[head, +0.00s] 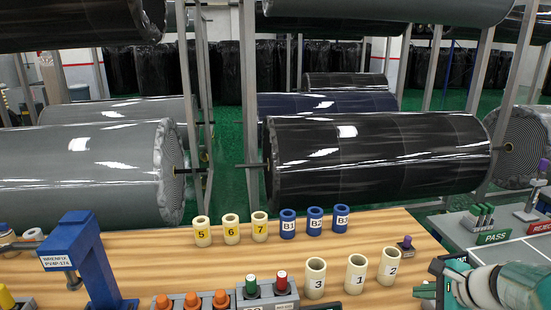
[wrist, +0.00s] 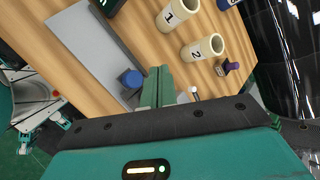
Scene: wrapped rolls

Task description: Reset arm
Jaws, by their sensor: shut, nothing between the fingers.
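My gripper (wrist: 157,80) shows in the wrist view with its two green fingers together and nothing between them. It points over the wooden table (wrist: 80,55), close to a blue knob-like piece (wrist: 131,78) and a cream tube marked 2 (wrist: 203,47). In the head view my gripper (head: 426,291) is at the lower right, beside the cream tube marked 2 (head: 388,267) and apart from it.
Cream tubes marked 1 (head: 355,273) and 3 (head: 315,278) stand nearby. Yellow-labelled tubes (head: 231,229) and blue tubes (head: 315,221) stand farther back. A blue press (head: 86,255) is at left. Large wrapped rolls (head: 380,155) hang behind. PASS and REJECT trays (head: 510,255) are at right.

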